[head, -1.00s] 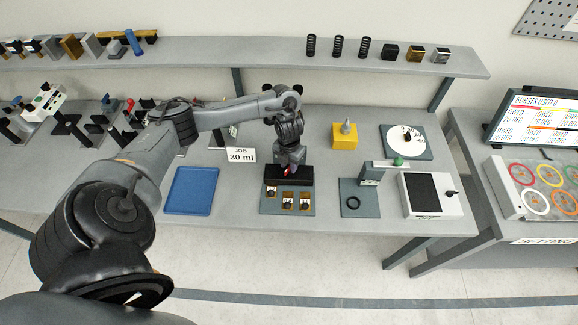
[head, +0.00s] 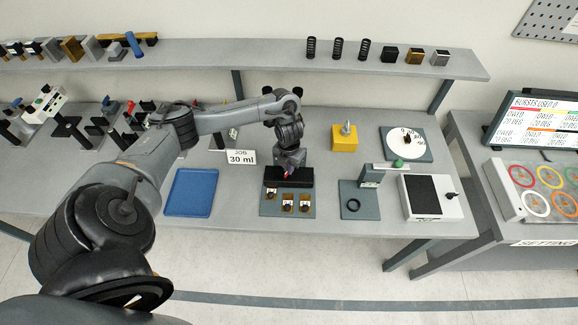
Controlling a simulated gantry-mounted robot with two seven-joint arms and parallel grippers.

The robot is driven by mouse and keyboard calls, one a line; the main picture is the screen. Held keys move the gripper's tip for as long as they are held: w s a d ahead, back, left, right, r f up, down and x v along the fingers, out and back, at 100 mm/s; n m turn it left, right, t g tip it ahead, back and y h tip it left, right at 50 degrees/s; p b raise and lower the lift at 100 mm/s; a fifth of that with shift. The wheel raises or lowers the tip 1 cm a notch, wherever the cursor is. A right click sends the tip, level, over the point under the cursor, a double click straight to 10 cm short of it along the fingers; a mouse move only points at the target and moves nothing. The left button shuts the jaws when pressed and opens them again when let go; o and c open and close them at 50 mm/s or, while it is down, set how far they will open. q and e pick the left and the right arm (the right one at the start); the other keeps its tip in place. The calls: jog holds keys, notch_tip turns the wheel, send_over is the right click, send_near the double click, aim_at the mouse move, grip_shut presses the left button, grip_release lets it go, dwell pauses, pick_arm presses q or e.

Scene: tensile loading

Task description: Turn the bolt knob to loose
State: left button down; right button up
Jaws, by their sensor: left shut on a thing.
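My left gripper (head: 288,171) points down over a black block (head: 301,178) on a grey-blue plate (head: 270,207) in the middle of the bench. It is shut on a small part at the top of the block, with a bit of red showing at the fingertips. This part looks to be the bolt knob, but the gripper mostly covers it, so its turn position cannot be read. Several small brass-coloured pieces with dark knobs (head: 287,207) sit on the plate in front of the block. My right gripper is out of view.
To the right are a yellow block (head: 344,140), a stand with a black ring (head: 353,205), a white dial (head: 408,140) and a white device (head: 431,196).

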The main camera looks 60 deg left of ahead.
pick_arm(q)
jog(key=shift+r+n+p, duration=0.15)
jog(key=shift+n+p, duration=0.75)
jog(key=shift+n, duration=0.1)
jog(key=n+p, duration=0.2)
jog(key=n, duration=0.1)
jog(key=shift+n+p, duration=0.3)
jog(key=shift+p, duration=0.05)
jog(key=n+p, duration=0.3)
jog(key=shift+n, duration=0.3)
jog(key=n+p, duration=0.2)
jog(key=n, duration=0.1)
jog(key=shift+n+p, duration=0.3)
jog(key=shift+p, duration=0.1)
jog(key=n+p, duration=0.4)
jog(key=n, duration=0.2)
jog(key=shift+p, duration=0.3)
jog(key=n+p, duration=0.2)
jog(key=n, duration=0.1)
jog(key=shift+n+p, duration=0.35)
jog(key=shift+n, duration=0.65)
